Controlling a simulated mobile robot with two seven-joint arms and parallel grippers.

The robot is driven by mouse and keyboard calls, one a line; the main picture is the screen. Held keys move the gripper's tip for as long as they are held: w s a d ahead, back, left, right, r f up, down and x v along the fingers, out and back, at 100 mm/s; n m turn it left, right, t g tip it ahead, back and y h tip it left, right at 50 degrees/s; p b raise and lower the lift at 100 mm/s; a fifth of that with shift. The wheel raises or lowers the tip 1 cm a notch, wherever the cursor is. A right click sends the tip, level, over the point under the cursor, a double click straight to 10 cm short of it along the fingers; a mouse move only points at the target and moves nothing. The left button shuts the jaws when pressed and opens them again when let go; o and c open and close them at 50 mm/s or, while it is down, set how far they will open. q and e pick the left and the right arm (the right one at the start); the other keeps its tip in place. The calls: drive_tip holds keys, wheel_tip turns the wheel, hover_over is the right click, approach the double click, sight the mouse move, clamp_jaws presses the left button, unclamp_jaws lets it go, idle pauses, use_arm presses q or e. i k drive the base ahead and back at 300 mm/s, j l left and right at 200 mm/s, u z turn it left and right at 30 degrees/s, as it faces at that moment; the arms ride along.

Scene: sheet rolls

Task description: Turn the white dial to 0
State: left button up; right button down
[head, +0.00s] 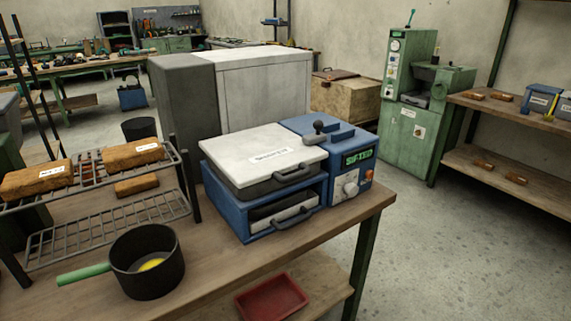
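The white dial (351,188) is a round knob on the front panel of a blue machine (300,128), under a small green lit display (358,157). The lettering around the dial and on the display is too small to read with certainty, so the dial's setting cannot be told. An orange knob or light (369,174) sits to the right of the dial. The machine has a white lid (265,150), which is down, and a drawer-like lower opening with a handle. Neither of my grippers is in view.
The machine stands near the right end of a wooden table (215,270). A dark pot (147,262) with a green handle and a wire rack (110,220) with brown blocks are at left. A red tray (271,298) is on the lower shelf. Floor at right is clear.

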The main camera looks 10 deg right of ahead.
sight(351, 190)
drive_tip(key=i+l+u, duration=0.1)
drive_tip(key=l+u, duration=0.25)
drive_tip(key=l, duration=0.95)
drive_tip(key=l+u, duration=0.35)
drive_tip(key=l, duration=0.95)
